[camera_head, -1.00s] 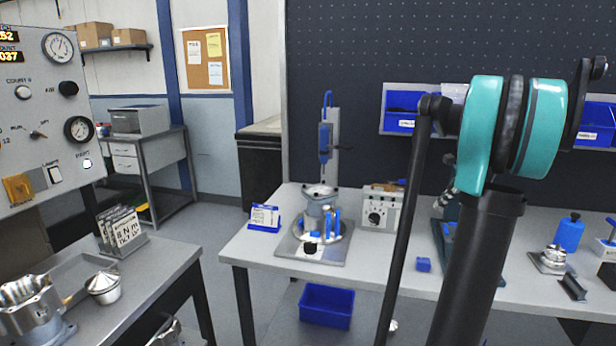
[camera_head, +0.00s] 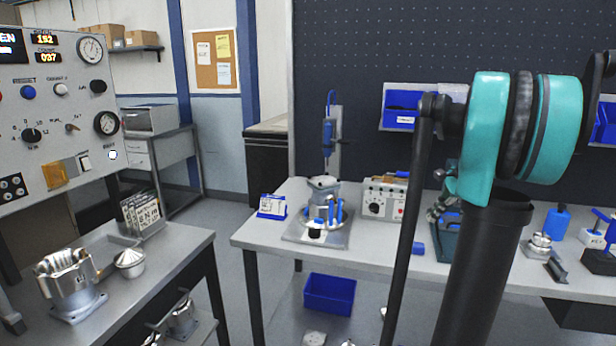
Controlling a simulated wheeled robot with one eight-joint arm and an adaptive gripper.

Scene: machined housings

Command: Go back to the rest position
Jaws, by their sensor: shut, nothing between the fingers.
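My gripper is not in view. Part of my arm shows at the right, with a teal joint and dark links, in front of the workbench (camera_head: 385,252). A machined housing (camera_head: 72,283) stands on the left bench (camera_head: 180,250), with a silver domed part (camera_head: 130,262) beside it. On the workbench, another housing (camera_head: 323,190) sits on a fixture plate (camera_head: 300,236) with blue clamps around it.
A control panel (camera_head: 60,105) overhangs the left bench. A blue bin (camera_head: 330,294) is below the workbench. A grey control box (camera_head: 385,201) and a blue bottle (camera_head: 557,220) stand on the workbench. Open floor (camera_head: 228,270) lies between the benches.

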